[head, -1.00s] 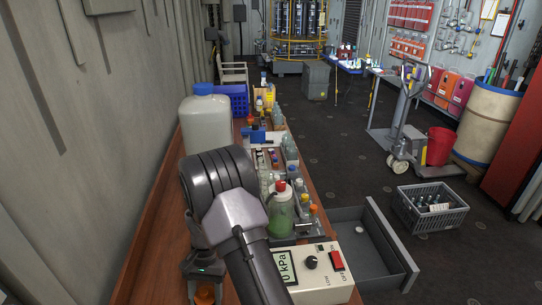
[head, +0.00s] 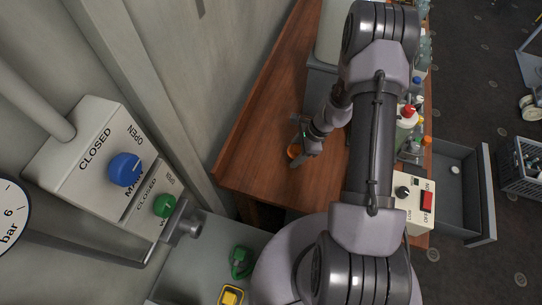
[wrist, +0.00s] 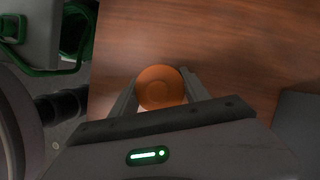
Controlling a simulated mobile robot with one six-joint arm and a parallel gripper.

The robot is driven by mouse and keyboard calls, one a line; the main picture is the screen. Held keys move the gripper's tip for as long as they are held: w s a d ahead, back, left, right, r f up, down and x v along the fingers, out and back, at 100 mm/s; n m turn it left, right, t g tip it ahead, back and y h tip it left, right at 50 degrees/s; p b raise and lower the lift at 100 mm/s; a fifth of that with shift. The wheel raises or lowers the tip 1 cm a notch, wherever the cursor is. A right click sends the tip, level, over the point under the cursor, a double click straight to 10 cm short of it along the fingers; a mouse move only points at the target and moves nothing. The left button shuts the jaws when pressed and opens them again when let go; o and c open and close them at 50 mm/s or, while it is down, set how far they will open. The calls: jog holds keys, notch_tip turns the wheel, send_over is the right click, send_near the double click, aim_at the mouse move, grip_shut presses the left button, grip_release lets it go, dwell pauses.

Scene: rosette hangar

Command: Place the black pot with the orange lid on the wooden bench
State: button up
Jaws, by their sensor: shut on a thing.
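The pot's round orange lid (wrist: 160,88) sits between the two fingers of my gripper (wrist: 158,92) in the wrist view; the black body below it is hidden. In the head view the orange lid (head: 293,152) shows small beside my gripper (head: 300,150), over the left front part of the wooden bench (head: 270,115). My gripper is shut on the pot. I cannot tell whether the pot's base touches the wood. Bare wood also shows around the lid in the wrist view (wrist: 230,40).
A wall panel with a blue knob (head: 125,169) and a green knob (head: 164,205) stands at left. A switch box (head: 413,203), bottles (head: 406,116) and an open drawer (head: 455,195) lie right of my arm. Bare wood lies behind and left of my gripper.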

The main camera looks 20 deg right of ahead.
send_over(265, 167)
jog(key=d, duration=0.1)
jog(key=shift+s+d+f, duration=0.1)
jog(key=shift+d+f, duration=0.1)
jog(key=shift+f, duration=0.3)
notch_tip(265, 167, down, 4)
jog(key=shift+r+b, duration=0.2)
jog(key=shift+b, duration=0.45)
jog(key=shift+r, duration=0.1)
jog(key=o, duration=1.4)
